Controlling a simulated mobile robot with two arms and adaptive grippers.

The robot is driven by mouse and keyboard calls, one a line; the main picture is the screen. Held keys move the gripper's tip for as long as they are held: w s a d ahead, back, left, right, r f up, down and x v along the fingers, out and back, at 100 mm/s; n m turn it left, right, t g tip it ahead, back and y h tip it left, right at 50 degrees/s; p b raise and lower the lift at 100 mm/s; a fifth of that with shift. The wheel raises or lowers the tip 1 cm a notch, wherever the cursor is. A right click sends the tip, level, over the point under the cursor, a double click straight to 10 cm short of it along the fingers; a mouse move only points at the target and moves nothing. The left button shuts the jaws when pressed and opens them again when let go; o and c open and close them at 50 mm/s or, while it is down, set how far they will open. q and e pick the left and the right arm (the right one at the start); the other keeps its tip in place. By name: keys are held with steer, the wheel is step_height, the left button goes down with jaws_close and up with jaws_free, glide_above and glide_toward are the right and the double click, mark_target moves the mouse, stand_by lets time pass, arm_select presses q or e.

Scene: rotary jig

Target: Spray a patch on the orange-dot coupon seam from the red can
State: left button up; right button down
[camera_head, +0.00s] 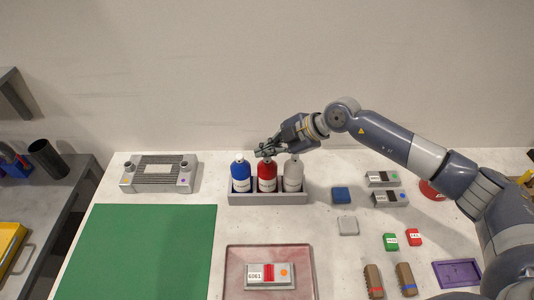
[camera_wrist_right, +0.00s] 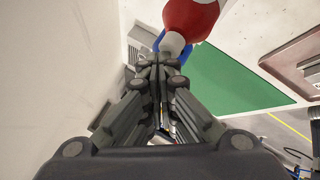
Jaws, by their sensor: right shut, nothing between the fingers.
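The red can (camera_head: 267,172) stands upright in the middle of a grey rack (camera_head: 268,200), between a blue can and a white can. In the right wrist view its red body (camera_wrist_right: 190,16) and pale top show just beyond the fingertips. My right gripper (camera_head: 262,151) is shut and empty by the red can's top; I cannot tell whether it touches. Its closed fingertips also show in the right wrist view (camera_wrist_right: 158,60). The orange-dot coupon (camera_head: 256,280), grey with a red band and a label, lies in a reddish tray (camera_head: 231,262). My left gripper is not in view.
The blue can (camera_head: 240,174) and white can (camera_head: 293,176) flank the red can closely. A green mat (camera_head: 140,250) lies at left, a grey fixture (camera_head: 160,174) behind it. Small blocks, including a blue one (camera_head: 341,195), and a purple tray (camera_head: 457,262) lie at right.

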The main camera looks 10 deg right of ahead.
mark_target(267, 159)
step_height(267, 159, up, 6)
steer(key=p, duration=0.5)
steer(key=shift+f, duration=0.1)
stand_by(0.5)
